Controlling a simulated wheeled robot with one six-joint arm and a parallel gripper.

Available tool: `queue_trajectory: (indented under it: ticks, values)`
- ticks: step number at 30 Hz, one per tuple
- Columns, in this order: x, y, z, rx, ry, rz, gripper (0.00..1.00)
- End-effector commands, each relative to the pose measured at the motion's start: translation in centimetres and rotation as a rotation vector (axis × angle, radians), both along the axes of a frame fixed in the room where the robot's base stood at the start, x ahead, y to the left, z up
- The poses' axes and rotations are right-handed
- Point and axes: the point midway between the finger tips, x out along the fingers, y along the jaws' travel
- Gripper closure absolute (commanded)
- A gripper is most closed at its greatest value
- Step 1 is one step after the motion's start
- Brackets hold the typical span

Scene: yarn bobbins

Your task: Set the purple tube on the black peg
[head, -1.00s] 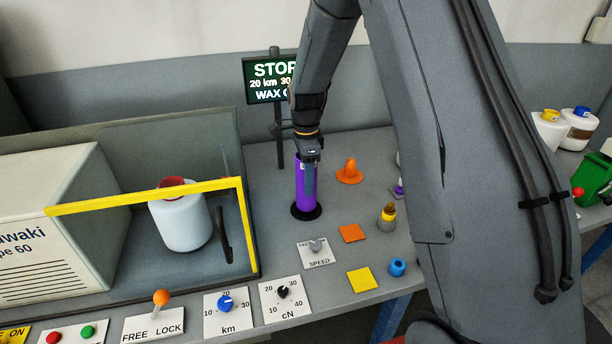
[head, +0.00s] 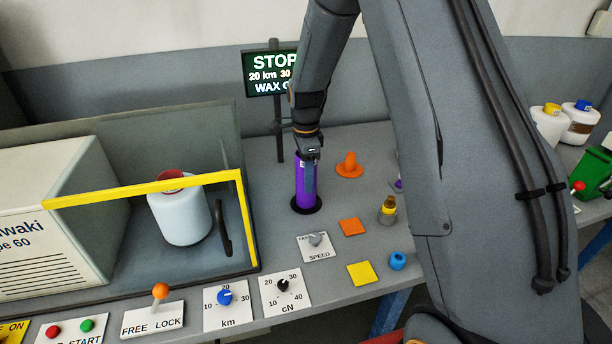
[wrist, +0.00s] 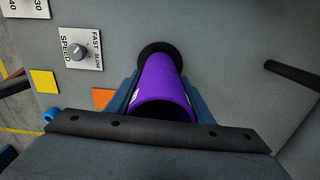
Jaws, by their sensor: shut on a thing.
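The purple tube (head: 305,183) stands upright over the round black base (head: 306,205) of the peg. The peg itself is hidden, and I cannot tell whether the tube's lower end touches the base. My gripper (head: 309,158) is at the top of the tube, shut on it. In the wrist view the purple tube (wrist: 163,90) sits between the blue fingers of my gripper (wrist: 163,100), with its open upper end towards the camera. The black base (wrist: 160,50) shows behind its far end.
An orange cone (head: 349,166) stands right of the tube. A speed switch plate (head: 317,247), an orange square (head: 352,227) and a yellow square (head: 364,274) lie in front. The sign on its post (head: 279,130) is behind left. A yellow-edged guard (head: 246,220) stands left.

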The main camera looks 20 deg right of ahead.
Motion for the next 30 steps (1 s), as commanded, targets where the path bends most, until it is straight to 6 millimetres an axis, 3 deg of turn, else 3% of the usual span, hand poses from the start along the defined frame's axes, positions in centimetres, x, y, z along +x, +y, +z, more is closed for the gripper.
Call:
queue_trajectory:
  ticks: [1,4,14,30]
  values:
    - [0.0,0.0,0.0,0.0,0.0,0.0,0.48]
    - [0.0,0.0,0.0,0.0,0.0,0.0,0.31]
    - [0.0,0.0,0.2,0.0,-0.001,0.0,0.31]
    - [0.1,0.0,7.1,0.0,-0.002,0.0,0.31]
